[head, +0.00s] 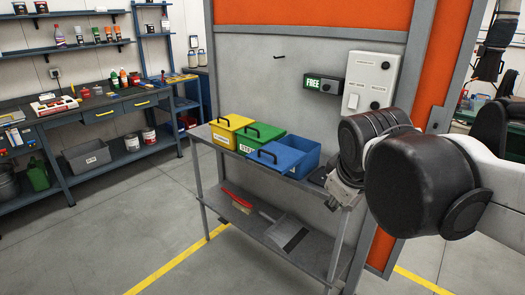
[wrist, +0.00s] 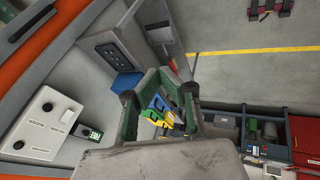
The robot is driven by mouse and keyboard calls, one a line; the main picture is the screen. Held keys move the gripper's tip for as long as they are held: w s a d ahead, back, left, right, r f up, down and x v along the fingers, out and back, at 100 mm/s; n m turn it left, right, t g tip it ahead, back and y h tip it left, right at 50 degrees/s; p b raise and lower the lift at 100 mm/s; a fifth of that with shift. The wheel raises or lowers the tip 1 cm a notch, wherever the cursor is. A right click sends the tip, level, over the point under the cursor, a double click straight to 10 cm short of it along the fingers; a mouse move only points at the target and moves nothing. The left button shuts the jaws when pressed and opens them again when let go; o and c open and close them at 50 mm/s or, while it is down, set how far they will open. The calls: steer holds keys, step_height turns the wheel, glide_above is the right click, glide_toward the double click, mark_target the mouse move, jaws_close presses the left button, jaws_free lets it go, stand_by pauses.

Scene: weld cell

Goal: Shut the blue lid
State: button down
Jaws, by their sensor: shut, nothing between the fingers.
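A blue bin (head: 306,152) stands on a grey metal table, at the right end of a row of bins. Its blue lid (head: 275,155), with a dark handle, sits off to the left and front, and the bin's right part is open. My gripper (head: 340,192) is at the table's right end, right of the bin and apart from the lid, partly hidden by my arm. In the wrist view my gripper (wrist: 164,76) is shut and empty. A blue surface (wrist: 127,84) shows beside it, and other bin colours show through its linkage.
A green bin (head: 262,133) and a yellow bin (head: 231,127), both lidded, stand left of the blue one. A control box (head: 369,84) and a FREE sign (head: 313,83) are on the wall behind. A dustpan (head: 283,230) and a red brush (head: 237,200) lie on the lower shelf.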

steer(key=w+a+r+n+h, duration=0.1)
steer(key=w+a+r+n, duration=0.25)
steer(key=w+n, duration=0.45)
steer(key=n+h+p, duration=0.2)
steer(key=n+h, duration=0.1)
steer(key=n, duration=0.9)
glide_toward(263, 151)
steer(key=s+a+r, duration=0.2)
steer(key=s+a, duration=0.1)
steer(key=s, duration=0.2)
steer(key=d+r+p+x, duration=0.1)
steer(key=p+x, duration=0.1)
steer(key=x, duration=1)
steer(key=shift+w+d, duration=0.45)
steer(key=shift+w, duration=0.1)
steer(key=shift+f, duration=0.1)
steer(key=w+d+b, duration=0.1)
steer(key=w+d, duration=0.3)
steer(key=w, duration=0.1)
steer(key=w+d+b, duration=0.1)
steer(key=w+d, duration=0.4)
steer(key=shift+d, duration=0.1)
